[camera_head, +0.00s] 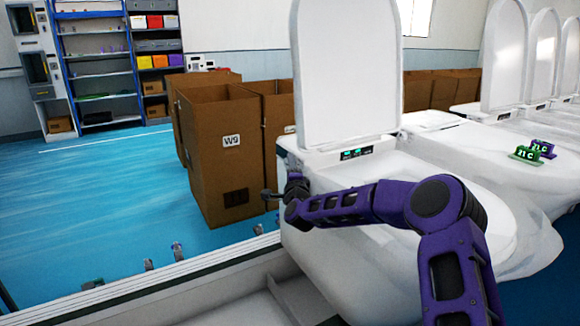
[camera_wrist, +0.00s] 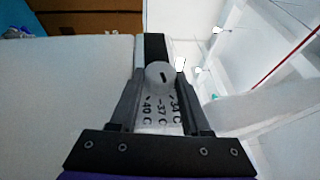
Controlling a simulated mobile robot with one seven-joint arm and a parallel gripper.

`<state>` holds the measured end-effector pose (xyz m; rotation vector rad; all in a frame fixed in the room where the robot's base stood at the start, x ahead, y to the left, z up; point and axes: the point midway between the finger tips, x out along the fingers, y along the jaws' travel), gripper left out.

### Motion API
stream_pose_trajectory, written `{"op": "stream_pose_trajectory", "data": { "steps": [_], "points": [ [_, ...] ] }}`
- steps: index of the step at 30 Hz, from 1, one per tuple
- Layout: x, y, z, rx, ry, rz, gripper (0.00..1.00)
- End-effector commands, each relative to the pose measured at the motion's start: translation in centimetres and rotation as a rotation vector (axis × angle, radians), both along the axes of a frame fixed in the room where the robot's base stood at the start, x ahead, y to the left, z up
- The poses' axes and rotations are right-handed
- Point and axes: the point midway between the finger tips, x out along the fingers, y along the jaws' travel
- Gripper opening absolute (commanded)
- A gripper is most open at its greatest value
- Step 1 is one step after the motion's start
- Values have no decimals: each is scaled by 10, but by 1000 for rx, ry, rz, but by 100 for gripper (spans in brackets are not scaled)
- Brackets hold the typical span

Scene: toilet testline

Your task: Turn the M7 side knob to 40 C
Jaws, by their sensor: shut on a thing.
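The side knob (camera_wrist: 160,74) is a round pale grey disc with a short dark mark on its face, at the middle of the wrist view. My gripper (camera_wrist: 160,88) has a finger on each side of it and is shut on it. Below the knob, a white label (camera_wrist: 159,110) reads 40 C, 37 C and 34 C from left to right. The exact label the mark points to is unclear. In the head view, my gripper (camera_head: 271,194) is at the left side of the white toilet (camera_head: 345,176); the knob cannot be made out there.
The toilet's lid (camera_head: 345,70) stands raised. A brown carton marked W9 (camera_head: 222,165) stands close to the left of my gripper. Green nc pieces (camera_head: 533,151) lie on the neighbouring toilet. More toilets stand in a row to the right. The blue floor at left is open.

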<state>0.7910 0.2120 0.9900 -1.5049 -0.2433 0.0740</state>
Motion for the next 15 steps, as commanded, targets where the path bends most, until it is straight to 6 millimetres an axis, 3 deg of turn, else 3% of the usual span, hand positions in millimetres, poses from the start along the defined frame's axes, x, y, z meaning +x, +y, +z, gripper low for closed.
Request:
{"op": "stream_pose_trajectory", "data": {
  "steps": [15],
  "points": [
    [2, -2, -4, 122, -178, -5, 0]
  ]
}}
